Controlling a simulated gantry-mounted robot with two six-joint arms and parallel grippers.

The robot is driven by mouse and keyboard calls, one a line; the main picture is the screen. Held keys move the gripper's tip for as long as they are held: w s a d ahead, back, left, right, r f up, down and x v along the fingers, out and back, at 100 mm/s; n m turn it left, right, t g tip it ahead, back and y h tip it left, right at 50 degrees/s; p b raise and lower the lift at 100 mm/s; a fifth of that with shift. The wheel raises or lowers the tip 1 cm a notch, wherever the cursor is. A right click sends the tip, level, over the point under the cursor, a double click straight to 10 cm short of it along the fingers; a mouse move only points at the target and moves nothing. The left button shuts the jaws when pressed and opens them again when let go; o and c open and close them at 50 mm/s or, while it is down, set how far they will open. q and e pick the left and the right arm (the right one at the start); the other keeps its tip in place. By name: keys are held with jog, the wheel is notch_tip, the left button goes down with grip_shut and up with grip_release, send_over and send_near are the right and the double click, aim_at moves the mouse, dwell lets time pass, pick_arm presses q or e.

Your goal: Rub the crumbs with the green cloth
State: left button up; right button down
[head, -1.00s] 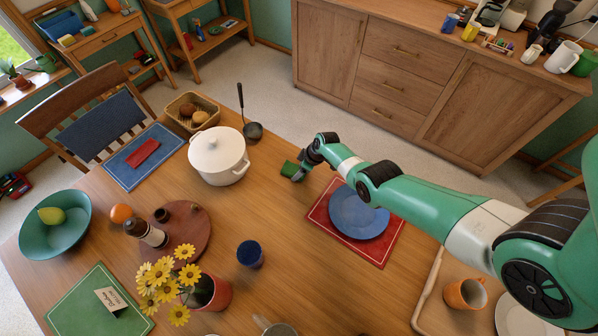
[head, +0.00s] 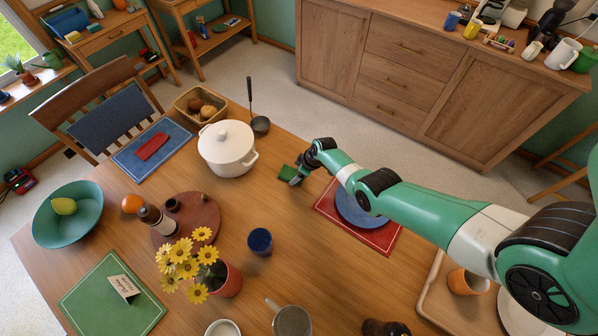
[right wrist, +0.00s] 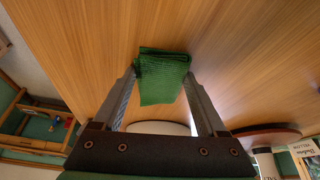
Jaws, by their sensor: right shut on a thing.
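The green cloth (head: 287,172) is at the far edge of the wooden table, between the white pot and the red placemat. My right gripper (head: 294,178) is shut on the cloth, which also shows between its fingers in the right wrist view (right wrist: 162,85). The cloth looks folded, and it is at or close to the tabletop; I cannot tell if it touches. I can make out no crumbs in either view. My left gripper is not in view.
The white lidded pot (head: 228,150) stands left of the cloth, with a ladle (head: 260,124) behind it. A blue plate (head: 352,207) on a red placemat (head: 385,243) lies right, partly under my arm. A blue cup (head: 260,241) stands nearer. The tabletop between is clear.

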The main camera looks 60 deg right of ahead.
jog(key=r+p, duration=0.3)
jog(key=r, duration=0.1)
jog(key=shift+w, duration=0.35)
jog(key=shift+a+r+p, duration=0.2)
jog(key=shift+r+p, duration=0.45)
jog(key=shift+p, duration=0.2)
jog(key=shift+d+r+p, duration=0.1)
jog(key=shift+r+p, duration=1.15)
jog(key=shift+r, duration=0.1)
